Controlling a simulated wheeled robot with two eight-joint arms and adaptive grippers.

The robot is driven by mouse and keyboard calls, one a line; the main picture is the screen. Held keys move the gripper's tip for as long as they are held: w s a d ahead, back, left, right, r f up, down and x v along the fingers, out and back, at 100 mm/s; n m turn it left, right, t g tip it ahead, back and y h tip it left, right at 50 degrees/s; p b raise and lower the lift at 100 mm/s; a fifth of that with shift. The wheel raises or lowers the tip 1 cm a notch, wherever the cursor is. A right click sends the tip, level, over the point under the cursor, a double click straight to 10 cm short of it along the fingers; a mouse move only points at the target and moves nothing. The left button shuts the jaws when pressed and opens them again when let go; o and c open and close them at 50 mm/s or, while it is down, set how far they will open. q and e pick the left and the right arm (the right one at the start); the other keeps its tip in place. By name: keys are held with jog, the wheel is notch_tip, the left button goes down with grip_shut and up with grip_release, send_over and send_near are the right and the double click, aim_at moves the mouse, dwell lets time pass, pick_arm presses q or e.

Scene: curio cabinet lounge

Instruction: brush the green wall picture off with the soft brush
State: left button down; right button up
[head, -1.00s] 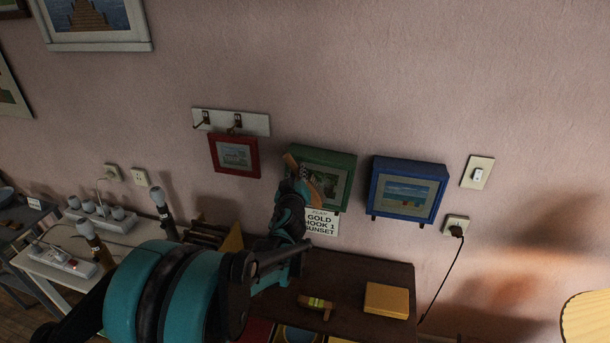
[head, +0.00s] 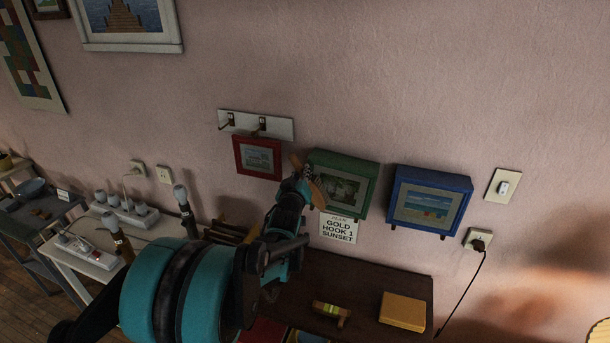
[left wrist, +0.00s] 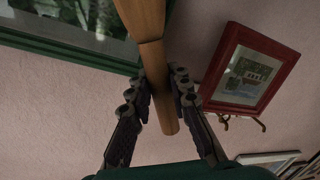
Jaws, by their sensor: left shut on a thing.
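The green wall picture (head: 343,188) is a deep green box frame around a landscape, mounted on the pink wall. It also shows at the upper left of the left wrist view (left wrist: 75,52), partly cut off. My left gripper (head: 302,180) is at the frame's left edge and is shut on the soft brush (head: 318,194). The brush's wooden handle (left wrist: 150,45) runs between the fingers in the left wrist view. Its bristle end is out of that view and small in the head view, so I cannot tell whether it touches the frame. My right gripper is not in view.
A red picture (head: 258,157) hangs left, below a hook rail (head: 256,124). A blue picture (head: 430,202) hangs right. A paper sign (head: 339,229) is below the green one. The dark cabinet top (head: 365,298) holds a yellow box (head: 402,312) and a small level (head: 330,313).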

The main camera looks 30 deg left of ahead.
pick_arm(q)
jog(key=shift+r+p, duration=0.65)
jog(key=shift+r, duration=0.3)
jog(key=shift+w+d+f, duration=0.15)
jog(key=shift+w+d, duration=0.05)
jog(key=shift+d, duration=0.5)
jog(key=shift+w+d+f+b, duration=0.15)
jog(key=shift+w+d+b, duration=0.2)
jog(key=shift+d, duration=1.4)
jog(key=shift+w+d+f+b, duration=0.15)
jog(key=shift+w+d, duration=0.35)
jog(key=shift+d, duration=1.2)
jog(key=shift+w+d+f+b, duration=0.2)
jog(key=shift+w+d, duration=0.2)
jog(key=shift+d, duration=1.35)
jog(key=shift+a+r, duration=0.15)
jog(key=shift+s+a+r, duration=0.15)
jog(key=shift+s+a, duration=0.3)
jog(key=shift+a, duration=1.45)
jog(key=shift+s+a+r, duration=0.1)
jog(key=shift+s+a, duration=0.4)
jog(key=shift+a, duration=1.45)
jog(key=shift+s+a+r, duration=0.15)
jog(key=shift+s+a, duration=0.3)
jog(key=shift+a, duration=1.45)
